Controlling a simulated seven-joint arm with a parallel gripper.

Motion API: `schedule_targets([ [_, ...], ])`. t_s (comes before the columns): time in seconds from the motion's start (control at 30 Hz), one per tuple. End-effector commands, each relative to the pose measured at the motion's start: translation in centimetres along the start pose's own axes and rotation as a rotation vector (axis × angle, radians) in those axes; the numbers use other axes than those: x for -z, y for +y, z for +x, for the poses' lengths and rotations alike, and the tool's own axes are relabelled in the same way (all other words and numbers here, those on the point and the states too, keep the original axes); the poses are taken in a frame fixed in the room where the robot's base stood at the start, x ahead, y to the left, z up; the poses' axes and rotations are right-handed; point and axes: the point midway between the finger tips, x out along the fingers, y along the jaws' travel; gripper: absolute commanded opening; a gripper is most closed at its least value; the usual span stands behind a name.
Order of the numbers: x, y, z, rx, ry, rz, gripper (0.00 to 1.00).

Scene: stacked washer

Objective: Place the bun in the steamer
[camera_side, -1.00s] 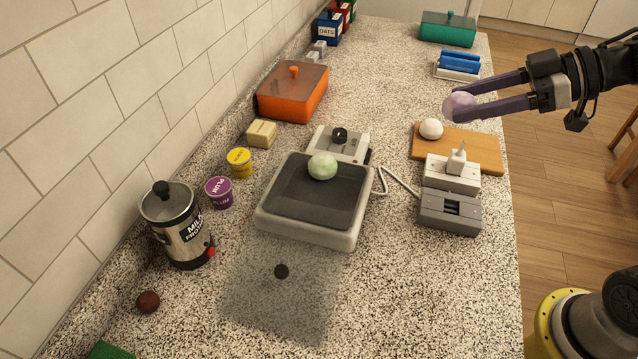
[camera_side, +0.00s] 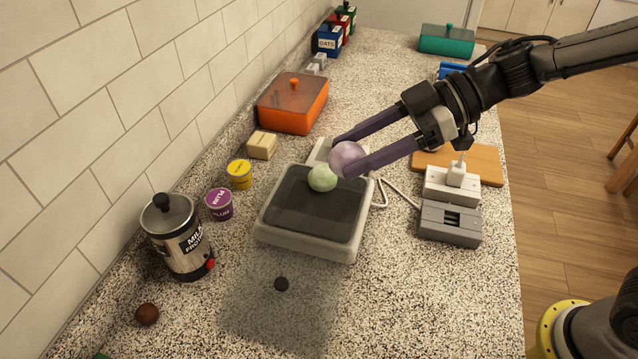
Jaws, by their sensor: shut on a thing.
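My gripper (camera_side: 356,156) is shut on a pale purple bun (camera_side: 347,158). It holds the bun above the back right part of a low white appliance with a dark recessed top (camera_side: 305,214), which looks like the steamer. How high the bun hangs is hard to tell. A pale green bun (camera_side: 322,179) sits on the dark top near its back edge, just left of and below the held bun in the picture; I cannot tell if they touch. A see-through dark square with a black knob (camera_side: 281,284), probably the lid, lies on the counter in front.
A control box with a dial is mostly hidden behind the gripper. A wooden board (camera_side: 480,165), white plug block (camera_side: 452,186) and grey box (camera_side: 450,222) stand right. A frother (camera_side: 178,238), cups, a butter-like block (camera_side: 262,145) and orange box (camera_side: 293,104) line the left.

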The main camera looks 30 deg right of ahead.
Motion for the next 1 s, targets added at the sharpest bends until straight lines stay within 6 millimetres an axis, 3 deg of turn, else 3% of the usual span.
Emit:
schedule_targets([
  [0.1,-0.9,1.2,2.6,0.004,-0.003,0.005,0.07],
  [0.3,-2.4,2.5,5.5,0.002,-0.001,0.003,0.07],
  [0.57,-3.4,3.4,7.4,0.001,-0.001,0.003,0.07],
  [0.7,-5.2,3.4,8.3,0.0,-0.001,0.005,0.07],
  [1.0,-5.9,3.4,8.7,-0.001,0.001,0.0,0.07],
])
